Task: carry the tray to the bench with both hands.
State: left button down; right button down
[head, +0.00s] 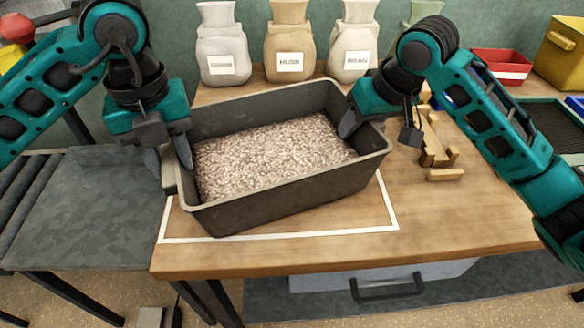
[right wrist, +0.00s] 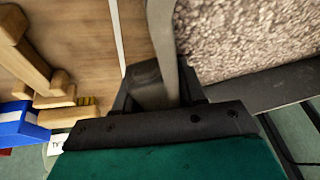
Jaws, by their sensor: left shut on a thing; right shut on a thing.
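The tray (head: 290,198) is a deep, dark grey, rectangular tub filled with pale brownish grain (head: 265,155). My left gripper (head: 168,165) is shut on the tray's left end wall. My right gripper (head: 352,120) is shut on the tray's right end near the far corner. In the right wrist view the right gripper (right wrist: 158,85) straddles the tray wall (right wrist: 163,35), with grain (right wrist: 235,35) beside it.
Several labelled sacks (head: 290,45) stand behind the tray. Wooden blocks (head: 436,145) lie on the bench to the right, and also show in the right wrist view (right wrist: 25,55). A red bin (head: 502,65) and a yellow box (head: 562,50) are at far right. A roller conveyor (head: 30,200) adjoins at left.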

pick_arm(q)
jog(key=shift+f+b, duration=0.35)
jog(key=shift+f, duration=0.2)
pick_arm(e)
jog(key=shift+w+f, duration=0.1)
jog(key=shift+f, duration=0.2)
pick_arm(q)
jog(key=c, duration=0.7)
grip_release()
jog(key=shift+c, duration=0.2)
pick_arm(e)
jog(key=c, duration=0.7)
grip_release()
jog(key=shift+f, duration=0.1)
pick_arm(q)
jog(key=shift+r, duration=0.1)
pick_arm(e)
jog(key=shift+o, duration=0.2)
jog(key=shift+s+d+r, duration=0.1)
jog(key=shift+s+r, duration=0.15)
jog(key=shift+r, duration=0.2)
pick_arm(q)
notch_tip(320, 180, up, 12)
pick_arm(e)
jog(key=v, duration=1.1)
